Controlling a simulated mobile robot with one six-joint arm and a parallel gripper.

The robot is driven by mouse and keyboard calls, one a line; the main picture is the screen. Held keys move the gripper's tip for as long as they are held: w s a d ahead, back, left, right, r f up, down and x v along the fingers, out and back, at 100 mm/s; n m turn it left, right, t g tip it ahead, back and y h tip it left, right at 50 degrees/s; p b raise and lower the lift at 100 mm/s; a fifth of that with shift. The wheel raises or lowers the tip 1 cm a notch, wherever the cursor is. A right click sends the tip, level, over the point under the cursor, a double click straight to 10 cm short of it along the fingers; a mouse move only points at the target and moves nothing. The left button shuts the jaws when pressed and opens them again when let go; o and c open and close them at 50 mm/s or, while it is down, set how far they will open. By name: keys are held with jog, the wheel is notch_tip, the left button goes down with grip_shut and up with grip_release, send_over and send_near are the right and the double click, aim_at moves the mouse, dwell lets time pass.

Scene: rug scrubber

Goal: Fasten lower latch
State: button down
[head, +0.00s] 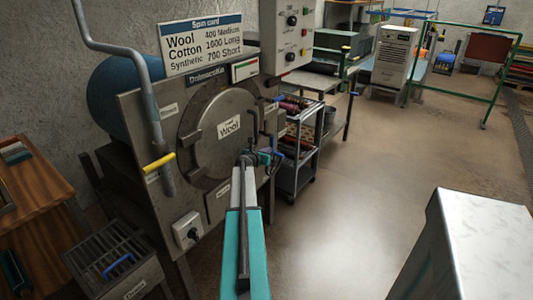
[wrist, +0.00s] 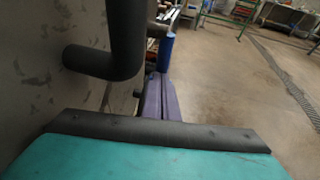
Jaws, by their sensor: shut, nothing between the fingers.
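The round drum door (head: 212,140), labelled Wool, sits against the front of the machine. The lower latch (head: 278,154), with a blue handle, is at the door's lower right, partly hidden by my gripper. A blue grip, which looks like this latch's handle (wrist: 166,50), stands just beyond my fingertips in the wrist view. My gripper (head: 264,157) is shut and empty beside the latch. Its purple fingers (wrist: 158,82) point toward the blue grip; I cannot tell whether they touch it. How far the latch is turned is unclear.
A dark bent bar (wrist: 115,55) stands close on the left in the wrist view. The upper latch's blue handle (head: 272,106) is above. A trolley (head: 297,150) stands behind the machine's right side.

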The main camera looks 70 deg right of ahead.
dwell(0.4)
jog(key=shift+w+f+b, duration=0.15)
jog(key=shift+f+b, duration=0.05)
jog(key=shift+b, duration=0.6)
